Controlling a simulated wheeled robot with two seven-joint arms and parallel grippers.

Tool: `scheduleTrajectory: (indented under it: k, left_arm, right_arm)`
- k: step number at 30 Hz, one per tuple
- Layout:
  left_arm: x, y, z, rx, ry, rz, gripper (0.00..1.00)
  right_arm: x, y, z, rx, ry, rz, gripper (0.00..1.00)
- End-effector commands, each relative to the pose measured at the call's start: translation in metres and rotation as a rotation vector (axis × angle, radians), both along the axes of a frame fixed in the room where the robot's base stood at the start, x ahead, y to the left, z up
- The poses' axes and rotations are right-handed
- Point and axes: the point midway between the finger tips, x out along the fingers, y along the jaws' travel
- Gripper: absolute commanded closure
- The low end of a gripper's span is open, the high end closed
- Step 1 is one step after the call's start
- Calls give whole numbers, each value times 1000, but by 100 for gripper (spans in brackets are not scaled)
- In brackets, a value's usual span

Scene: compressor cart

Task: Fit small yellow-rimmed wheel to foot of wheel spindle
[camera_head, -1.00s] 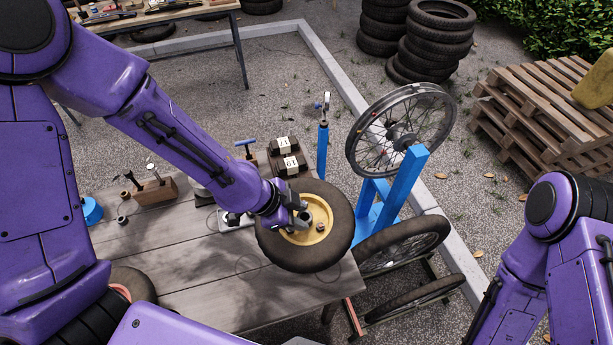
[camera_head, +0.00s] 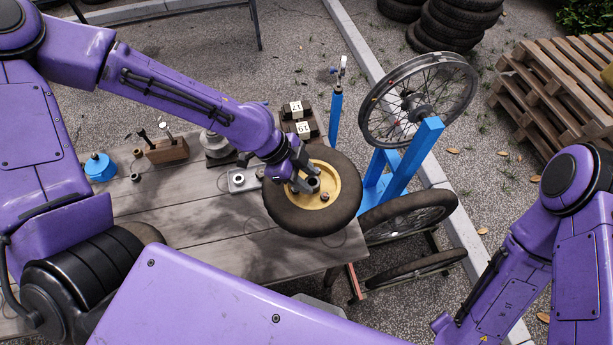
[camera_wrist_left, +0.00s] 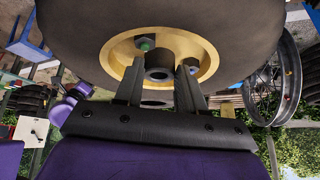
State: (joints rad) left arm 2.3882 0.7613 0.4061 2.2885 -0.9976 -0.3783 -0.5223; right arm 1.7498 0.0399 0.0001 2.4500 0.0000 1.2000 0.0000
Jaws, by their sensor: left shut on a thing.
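The small yellow-rimmed wheel (camera_head: 338,212), a thick black tyre on a yellow rim, lies nearly flat at the right end of the bench. I cannot tell whether it touches the top. My left gripper (camera_head: 304,181) reaches in from the left and is shut on its hub. In the left wrist view, the two fingers (camera_wrist_left: 159,85) sit either side of the dark hub tube of the wheel (camera_wrist_left: 157,63). The fingers hide part of the rim. I cannot make out the wheel spindle or its foot. My right arm is at the right edge, its gripper out of view.
The wooden bench (camera_head: 190,258) bears a blue pot (camera_head: 100,168), a wooden tool block (camera_head: 167,151) and numbered dark blocks (camera_head: 304,127). A blue stand (camera_head: 412,160) with a spoked rim (camera_head: 376,117) stands right of it. Pallets (camera_head: 560,90) and stacked tyres (camera_head: 450,30) are behind.

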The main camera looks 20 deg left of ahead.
Motion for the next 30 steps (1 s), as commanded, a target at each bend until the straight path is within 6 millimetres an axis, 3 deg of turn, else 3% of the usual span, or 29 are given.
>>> scheduleTrajectory:
  k: [15, 30]
  left_arm:
    - [1, 1, -47, 0, 3, -15, 100]
    - [1, 1, -51, -1, 2, -14, 100]
  right_arm:
    - [0, 0, -35, 0, 0, 0, 57]
    - [0, 0, -38, 0, 0, 0, 57]
